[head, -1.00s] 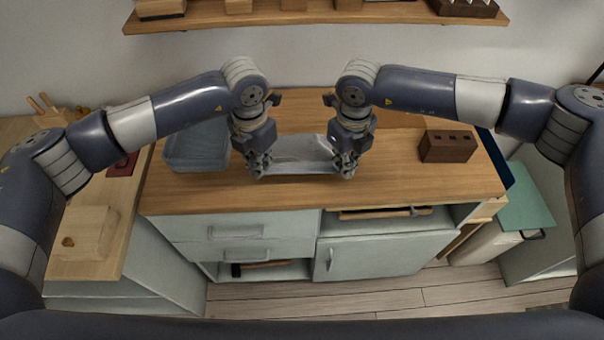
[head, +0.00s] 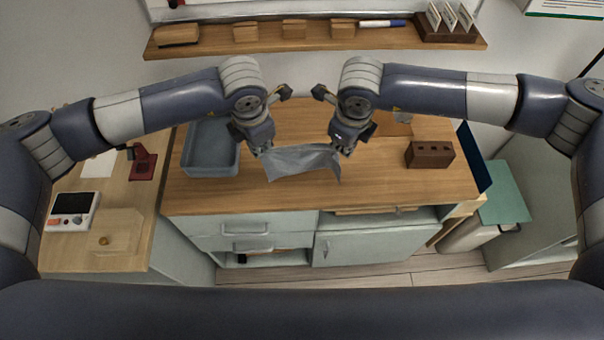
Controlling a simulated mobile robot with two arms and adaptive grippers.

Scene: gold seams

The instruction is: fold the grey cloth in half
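The grey cloth (head: 302,162) is in the middle of the wooden worktop, stretched between my two grippers, with wrinkles and its near edge hanging toward me. My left gripper (head: 262,151) is at its far left corner and my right gripper (head: 341,151) is at its far right corner. Both appear shut on the cloth, with the fingertips partly hidden. The far edge between them looks raised. I cannot tell how much of the near edge touches the worktop (head: 400,185).
A grey-blue tray (head: 211,172) stands just left of the cloth. A brown block with holes (head: 430,155) stands to the right. A shelf with wooden blocks (head: 294,29) runs along the wall behind. The worktop is clear in front of the cloth.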

